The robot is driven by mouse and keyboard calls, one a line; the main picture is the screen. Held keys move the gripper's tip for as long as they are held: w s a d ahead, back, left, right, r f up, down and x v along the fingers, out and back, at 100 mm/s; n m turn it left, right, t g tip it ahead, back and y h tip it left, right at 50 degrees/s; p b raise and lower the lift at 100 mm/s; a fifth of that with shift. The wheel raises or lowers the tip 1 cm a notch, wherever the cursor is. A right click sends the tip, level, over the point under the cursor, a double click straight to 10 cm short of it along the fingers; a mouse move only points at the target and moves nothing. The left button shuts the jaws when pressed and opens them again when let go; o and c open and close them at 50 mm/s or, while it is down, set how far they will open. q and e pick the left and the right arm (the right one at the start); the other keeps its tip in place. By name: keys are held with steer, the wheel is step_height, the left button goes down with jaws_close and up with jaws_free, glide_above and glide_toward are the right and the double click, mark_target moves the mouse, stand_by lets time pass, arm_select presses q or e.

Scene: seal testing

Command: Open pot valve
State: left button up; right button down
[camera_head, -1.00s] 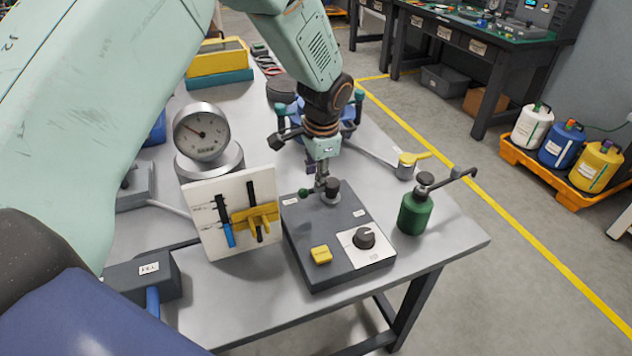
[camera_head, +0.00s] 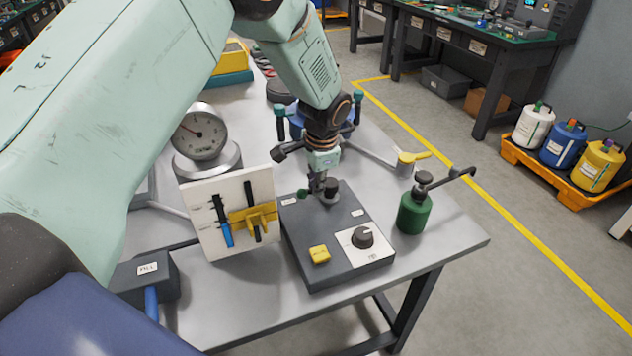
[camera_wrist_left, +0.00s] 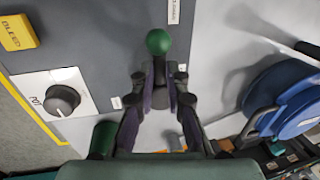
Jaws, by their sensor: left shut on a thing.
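The dark grey control box (camera_head: 312,232) sits near the table's front corner. A valve handle with a green ball end (camera_head: 303,194) lies across its back part, beside a black round cap (camera_head: 331,186). My left gripper (camera_head: 317,184) reaches down from above and is shut on the handle just behind the green ball. In the left wrist view the green ball (camera_wrist_left: 158,41) sticks out past the fingertips (camera_wrist_left: 160,78), with the dark stem between them. A black knob marked POT (camera_wrist_left: 62,100) and a yellow BLEED button (camera_wrist_left: 17,32) are on the box. My right gripper is out of view.
A white board with tools (camera_head: 205,222) stands left of the box, a pressure gauge (camera_head: 201,135) behind it. A green bottle (camera_head: 414,212) stands to the right near the table edge. A blue round thing (camera_wrist_left: 290,100) lies behind the gripper.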

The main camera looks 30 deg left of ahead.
arm_select(q)
steer(key=shift+s+a, duration=0.1)
steer(key=shift+a, duration=0.05)
jaws_close()
steer(key=shift+n, duration=0.3)
steer(key=n, duration=0.1)
steer(key=d+n+p, duration=0.1)
steer(key=n, duration=0.1)
steer(key=shift+s+d+n+g, duration=0.25)
steer(key=shift+s+n+g, duration=0.05)
steer(key=n, duration=0.1)
steer(key=d+n, duration=0.1)
steer(key=n, duration=0.1)
steer(key=n+g+p, duration=0.1)
steer(key=shift+d+f+y, duration=0.1)
steer(key=shift+d+y, duration=0.15)
steer(key=shift+y, duration=0.05)
steer(key=n, duration=0.2)
steer(key=d+n, duration=0.1)
steer(key=n, duration=0.2)
steer(key=shift+w+d+n+g, duration=0.3)
steer(key=shift+d+n+g, duration=0.05)
steer(key=shift+n+g, duration=0.05)
steer(key=shift+w+d+n+g+b, duration=0.2)
steer(key=shift+w+d+n+b, duration=0.05)
steer(key=shift+n, duration=0.75)
steer(key=shift+w+d+n+g+b, duration=0.2)
steer(key=shift+w+d+n+b, duration=0.05)
steer(key=shift+n, duration=0.75)
steer(key=shift+h, duration=0.4)
